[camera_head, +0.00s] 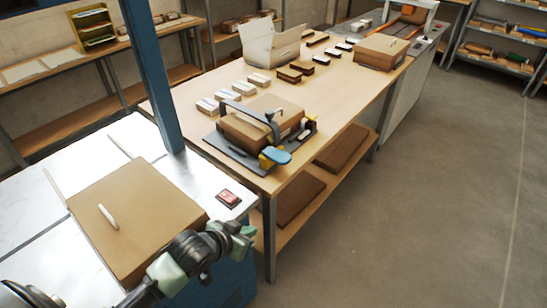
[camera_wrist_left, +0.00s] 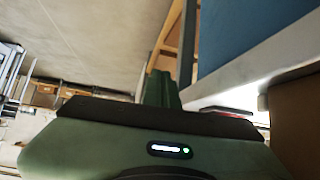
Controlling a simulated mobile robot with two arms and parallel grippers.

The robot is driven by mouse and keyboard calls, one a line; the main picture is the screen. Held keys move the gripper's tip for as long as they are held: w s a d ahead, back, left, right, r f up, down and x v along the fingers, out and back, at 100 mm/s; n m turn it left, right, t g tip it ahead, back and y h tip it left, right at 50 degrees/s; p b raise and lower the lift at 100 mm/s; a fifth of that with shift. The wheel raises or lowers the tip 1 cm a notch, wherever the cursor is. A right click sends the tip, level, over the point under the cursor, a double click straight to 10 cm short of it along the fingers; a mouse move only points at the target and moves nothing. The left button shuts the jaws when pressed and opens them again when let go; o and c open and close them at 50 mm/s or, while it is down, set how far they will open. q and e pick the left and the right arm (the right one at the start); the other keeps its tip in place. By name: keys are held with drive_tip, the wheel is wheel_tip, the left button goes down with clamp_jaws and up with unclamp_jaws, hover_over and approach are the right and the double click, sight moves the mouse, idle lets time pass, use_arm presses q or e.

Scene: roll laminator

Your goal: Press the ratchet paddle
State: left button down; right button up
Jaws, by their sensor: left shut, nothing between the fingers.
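The likely ratchet paddle (camera_head: 276,156) is the blue flat lever with a yellow part, at the front right corner of a strapped brown box (camera_head: 262,125) on the wooden table. A dark strap arches over that box, which sits on a dark plate (camera_head: 228,153). My left gripper (camera_head: 243,238) is shut and empty, with green fingers. It is well in front of the paddle and apart from it, beside the white counter's edge. In the left wrist view its fingers (camera_wrist_left: 162,88) point toward the floor side; the paddle cannot be made out there. My right gripper is not in view.
A large brown carton (camera_head: 130,215) with a white handle lies on the white counter (camera_head: 90,165), partly behind my left arm. A red-topped device (camera_head: 229,197) is near the counter corner. A blue post (camera_head: 152,75) rises there. Small boxes and an open carton (camera_head: 270,42) stand farther back.

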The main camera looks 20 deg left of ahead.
use_arm(q)
drive_tip(key=w+a+r+t+h, duration=0.1)
drive_tip(key=w+r+t, duration=0.1)
drive_tip(key=w+r, duration=0.3)
drive_tip(key=w+a+r+t+h, duration=0.1)
drive_tip(key=w+r, duration=0.5)
drive_tip(key=r, duration=0.6)
drive_tip(key=shift+a+r+m+t+h, duration=0.2)
drive_tip(key=shift+r+m+t+h, duration=0.1)
drive_tip(key=shift+t+h, duration=0.4)
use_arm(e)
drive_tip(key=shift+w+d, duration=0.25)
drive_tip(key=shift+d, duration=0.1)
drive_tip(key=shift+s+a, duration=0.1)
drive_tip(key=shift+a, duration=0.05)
use_arm(q)
drive_tip(key=p, duration=0.2)
hover_over(278, 161)
drive_tip(key=shift+w+a+f, duration=0.1)
drive_tip(key=shift+a+f, duration=0.1)
drive_tip(key=shift+f, duration=0.9)
drive_tip(key=f+p, duration=0.1)
drive_tip(key=f, duration=0.2)
drive_tip(key=shift+d+f, duration=0.2)
drive_tip(key=shift+f, duration=0.45)
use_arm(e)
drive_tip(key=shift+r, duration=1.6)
